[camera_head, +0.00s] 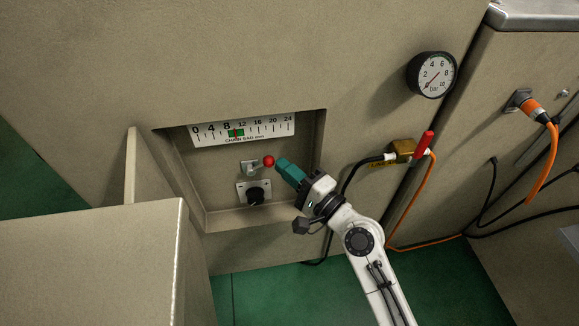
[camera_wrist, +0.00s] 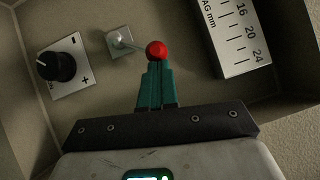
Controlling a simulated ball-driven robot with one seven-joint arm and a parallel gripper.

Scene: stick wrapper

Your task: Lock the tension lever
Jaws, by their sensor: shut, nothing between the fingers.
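The tension lever (camera_head: 268,160) has a red ball knob on a thin metal stem, set on a small pale plate inside a wall recess. The stem points right in the head view. The knob also shows in the wrist view (camera_wrist: 156,50), just beyond my fingertips. My gripper (camera_head: 281,164) has teal fingers that are shut and empty. The fingertips are at the knob's right side in the head view, very close to it; I cannot tell whether they touch. In the wrist view the fingers (camera_wrist: 157,68) cover the knob's lower edge.
A black dial (camera_head: 256,195) sits below the lever. A chain sag scale (camera_head: 243,130) is above it, its red pointer in the green band. The recess rim (camera_head: 322,140) surrounds them. A red-handled valve (camera_head: 425,143) and a pressure gauge (camera_head: 431,75) are at the right.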

